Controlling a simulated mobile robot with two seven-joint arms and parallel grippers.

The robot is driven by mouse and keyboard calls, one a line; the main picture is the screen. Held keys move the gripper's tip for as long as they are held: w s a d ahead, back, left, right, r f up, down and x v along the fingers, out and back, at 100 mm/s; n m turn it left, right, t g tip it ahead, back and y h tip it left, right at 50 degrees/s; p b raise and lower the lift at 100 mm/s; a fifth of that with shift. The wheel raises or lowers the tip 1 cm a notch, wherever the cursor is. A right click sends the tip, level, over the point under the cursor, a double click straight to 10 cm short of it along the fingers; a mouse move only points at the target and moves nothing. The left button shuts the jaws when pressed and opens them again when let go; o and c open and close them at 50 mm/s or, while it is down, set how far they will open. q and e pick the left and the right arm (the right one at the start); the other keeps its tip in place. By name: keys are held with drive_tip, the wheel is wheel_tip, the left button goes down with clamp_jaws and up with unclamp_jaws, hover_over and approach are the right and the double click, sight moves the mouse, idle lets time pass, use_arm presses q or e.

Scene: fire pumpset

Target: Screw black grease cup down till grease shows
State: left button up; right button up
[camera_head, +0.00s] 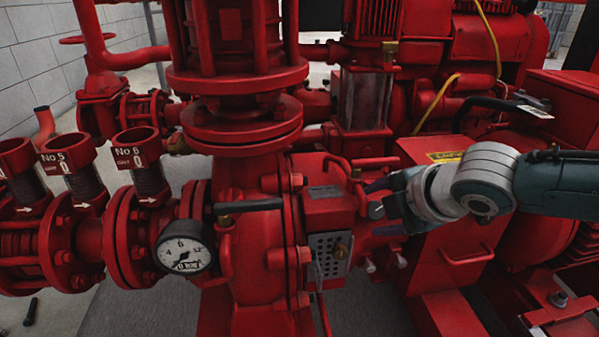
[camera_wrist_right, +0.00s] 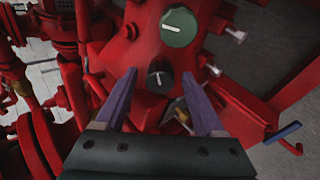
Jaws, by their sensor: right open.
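In the right wrist view a small black round cap with a white line, which looks like the black grease cup (camera_wrist_right: 160,77), sits on the red pump body. A larger green round cap (camera_wrist_right: 181,27), also with a white line, sits just above it in the picture. My right gripper (camera_wrist_right: 159,73) is open, its two purple fingers pointing at the pump with the black cup between their tips in the picture. I cannot tell whether they touch it. No grease is discernible. In the head view my right gripper (camera_head: 378,207) is beside the pump housing. My left gripper is out of view.
A pressure gauge (camera_head: 184,254), a perforated grey plate (camera_head: 328,256) and red flanged pipes stand left of the right gripper. A red cover with a handle (camera_head: 467,255) lies below my right arm. A blue-tipped lever (camera_wrist_right: 283,133) shows at right in the wrist view.

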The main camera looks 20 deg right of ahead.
clamp_jaws()
idle(0.5)
